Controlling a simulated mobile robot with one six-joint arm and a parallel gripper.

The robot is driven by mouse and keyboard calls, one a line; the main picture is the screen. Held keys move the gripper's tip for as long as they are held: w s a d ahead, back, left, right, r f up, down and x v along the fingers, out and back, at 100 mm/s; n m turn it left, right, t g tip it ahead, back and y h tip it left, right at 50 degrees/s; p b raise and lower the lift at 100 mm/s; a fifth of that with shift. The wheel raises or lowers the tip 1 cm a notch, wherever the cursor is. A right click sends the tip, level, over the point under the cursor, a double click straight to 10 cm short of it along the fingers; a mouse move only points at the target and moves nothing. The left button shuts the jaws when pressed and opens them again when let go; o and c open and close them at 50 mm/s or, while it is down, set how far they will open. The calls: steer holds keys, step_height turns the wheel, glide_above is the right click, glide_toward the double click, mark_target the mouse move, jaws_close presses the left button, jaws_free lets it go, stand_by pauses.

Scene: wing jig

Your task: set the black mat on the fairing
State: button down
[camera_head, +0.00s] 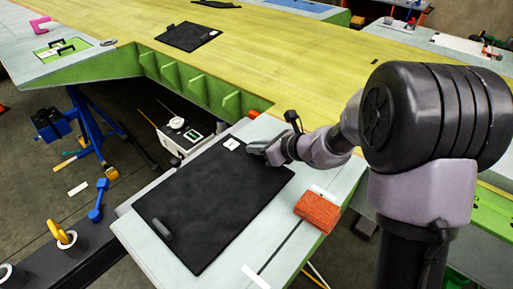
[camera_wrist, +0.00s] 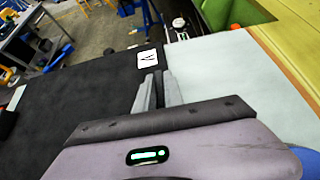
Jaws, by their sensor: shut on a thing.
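The large black mat (camera_head: 215,205) is flat and lies over a pale grey panel (camera_head: 335,180) that I take to be the fairing. I cannot tell whether the mat rests fully on it or hangs slightly above. My gripper (camera_head: 258,149) is shut on the mat's right edge, near its far corner and the white label. In the wrist view, the fingers (camera_wrist: 158,80) are close together at the edge of the mat (camera_wrist: 80,95), with the pale panel (camera_wrist: 225,75) bare to the right.
An orange-red block (camera_head: 316,211) sits on the panel right of the mat. A dark grip piece (camera_head: 163,230) lies on the mat's near left part. A smaller black mat (camera_head: 188,36) lies on the yellow wing skin (camera_head: 290,50). A blue stand (camera_head: 92,130) is at left.

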steer(key=c, duration=1.9)
jaws_free()
steer(key=shift+f, duration=0.2)
steer(key=o, duration=0.4)
steer(key=shift+o, duration=0.2)
steer(key=shift+r, duration=0.1)
steer(key=shift+r, duration=0.1)
steer(key=p+v, duration=0.2)
steer(key=v, duration=1)
steer(key=shift+p, duration=0.4)
steer(key=s+a+r+n+g+h, duration=0.15)
steer(key=s+r+n, duration=0.25)
steer(key=s+n, duration=0.4)
steer(key=s+r+n+g+h, duration=0.1)
steer(key=s+r+n+h, duration=0.15)
steer(key=s+n, duration=0.55)
steer(key=s+d+r+n+t+h, duration=0.1)
steer(key=s+d+n+h, duration=0.2)
steer(key=s+d+n, duration=0.2)
steer(key=s+d, duration=0.1)
steer(key=s, duration=0.2)
steer(key=shift+s+r, duration=0.3)
steer(key=shift+s, duration=0.1)
